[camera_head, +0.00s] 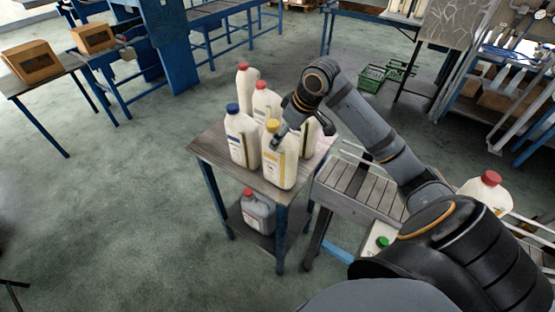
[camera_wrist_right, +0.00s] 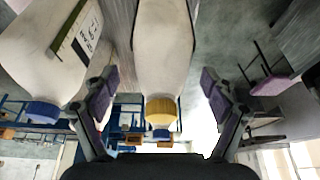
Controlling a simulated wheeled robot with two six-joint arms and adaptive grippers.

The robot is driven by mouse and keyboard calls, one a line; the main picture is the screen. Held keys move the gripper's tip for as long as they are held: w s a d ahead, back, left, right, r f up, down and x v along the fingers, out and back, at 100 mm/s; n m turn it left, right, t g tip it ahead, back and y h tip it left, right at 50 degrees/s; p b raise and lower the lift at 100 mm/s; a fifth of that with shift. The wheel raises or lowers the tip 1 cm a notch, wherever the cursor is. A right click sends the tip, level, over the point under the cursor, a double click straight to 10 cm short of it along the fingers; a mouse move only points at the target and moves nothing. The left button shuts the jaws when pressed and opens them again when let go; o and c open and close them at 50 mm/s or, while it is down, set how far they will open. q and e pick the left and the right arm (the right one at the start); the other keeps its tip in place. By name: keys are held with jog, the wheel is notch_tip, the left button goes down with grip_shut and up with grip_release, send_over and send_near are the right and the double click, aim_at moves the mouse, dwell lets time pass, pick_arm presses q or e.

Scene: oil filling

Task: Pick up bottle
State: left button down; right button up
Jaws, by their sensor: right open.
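A white bottle with a yellow cap (camera_head: 280,160) stands upright at the front of a small table (camera_head: 215,150). A white bottle with a blue cap (camera_head: 241,138) stands beside it on the left. My right gripper (camera_wrist_right: 158,88) is open in the right wrist view, with the yellow-capped bottle (camera_wrist_right: 160,50) between its fingers. The blue-capped bottle (camera_wrist_right: 50,45) is outside the left finger. In the head view my right arm partly hides the bottles behind. My left gripper is not in view.
Red-capped bottles (camera_head: 265,100) stand behind on the same table. A grey bottle (camera_head: 258,212) is on its lower shelf. A roller conveyor (camera_head: 360,190) adjoins on the right, with another red-capped bottle (camera_head: 486,192) near my arm. The floor to the left is open.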

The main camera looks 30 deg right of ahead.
aim_at(280, 156)
jog(key=shift+a+f, duration=0.15)
jog(key=shift+f, duration=0.1)
jog(key=x, duration=0.1)
jog(key=p+x, duration=0.1)
jog(key=x, duration=0.1)
jog(key=shift+s+f+p, duration=0.1)
jog(key=shift+f+p, duration=0.3)
jog(key=shift+f, duration=0.1)
jog(key=shift+w+f, duration=0.25)
jog(key=shift+f, duration=0.1)
jog(key=shift+s, duration=0.1)
jog(key=c, duration=0.6)
grip_shut()
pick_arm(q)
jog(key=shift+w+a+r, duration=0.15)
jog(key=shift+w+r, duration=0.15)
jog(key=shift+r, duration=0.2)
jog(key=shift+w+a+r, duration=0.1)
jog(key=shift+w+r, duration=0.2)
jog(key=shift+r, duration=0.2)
pick_arm(e)
jog(key=shift+r, duration=0.1)
